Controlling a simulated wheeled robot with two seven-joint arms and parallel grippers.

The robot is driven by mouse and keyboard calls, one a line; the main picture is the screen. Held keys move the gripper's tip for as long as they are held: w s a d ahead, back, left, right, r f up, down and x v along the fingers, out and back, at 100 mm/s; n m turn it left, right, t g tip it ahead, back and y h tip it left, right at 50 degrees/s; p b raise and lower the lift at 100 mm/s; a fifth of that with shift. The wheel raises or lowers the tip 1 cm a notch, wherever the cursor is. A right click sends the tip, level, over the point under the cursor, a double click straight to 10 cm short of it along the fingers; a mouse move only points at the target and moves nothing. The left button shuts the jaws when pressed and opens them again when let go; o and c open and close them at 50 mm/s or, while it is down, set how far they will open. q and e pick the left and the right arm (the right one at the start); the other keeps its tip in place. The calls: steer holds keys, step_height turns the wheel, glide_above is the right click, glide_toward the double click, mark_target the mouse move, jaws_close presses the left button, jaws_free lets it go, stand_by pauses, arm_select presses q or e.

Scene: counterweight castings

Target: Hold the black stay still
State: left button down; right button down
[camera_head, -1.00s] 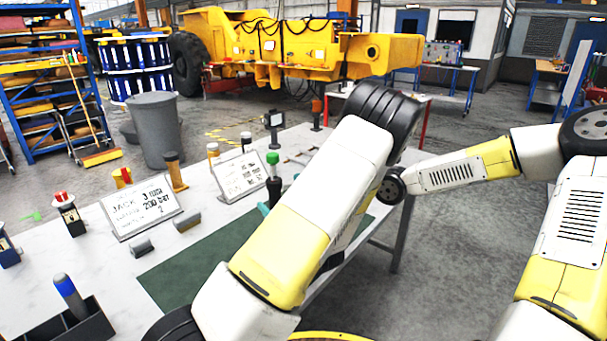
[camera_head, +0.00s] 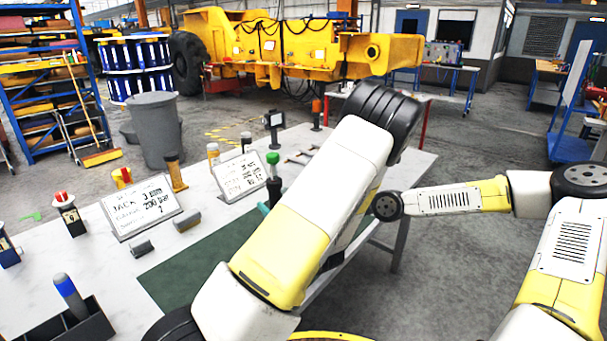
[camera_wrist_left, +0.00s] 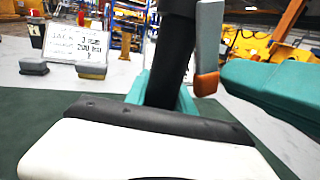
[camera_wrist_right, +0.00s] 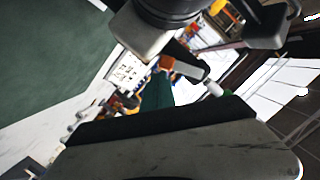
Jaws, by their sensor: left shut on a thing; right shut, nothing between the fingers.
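The black stay (camera_wrist_left: 174,55) is a dark rod that rises slightly tilted in the left wrist view. My left gripper (camera_wrist_left: 165,98) is shut on its lower part, with teal showing on both sides of the rod. In the head view a dark post with a green top (camera_head: 273,158) stands by a bit of teal, my left gripper (camera_head: 264,209); my left arm covers the rest. My right gripper (camera_wrist_right: 157,95) is shut and empty in the right wrist view. It is hidden in the head view.
A grey part with an orange end (camera_wrist_left: 207,50) is close beside the rod. A larger teal piece (camera_wrist_left: 270,90) reaches in from the right. The table has a green mat (camera_head: 190,265), a lettered sign (camera_head: 142,207) and a dark box (camera_head: 85,325) at the front left.

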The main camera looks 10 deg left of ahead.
steer(key=shift+w, duration=0.1)
steer(key=d+r, duration=0.2)
steer(key=d, duration=0.9)
steer(key=shift+w+d+r, duration=0.15)
steer(key=shift+d+r, duration=0.05)
steer(key=a+f+m+g+y, duration=0.1)
steer(key=a+m, duration=0.4)
steer(key=a, duration=0.6)
steer(key=shift+s+f+y, duration=0.3)
steer(key=shift+s+f, duration=0.05)
steer(key=shift+f, duration=0.35)
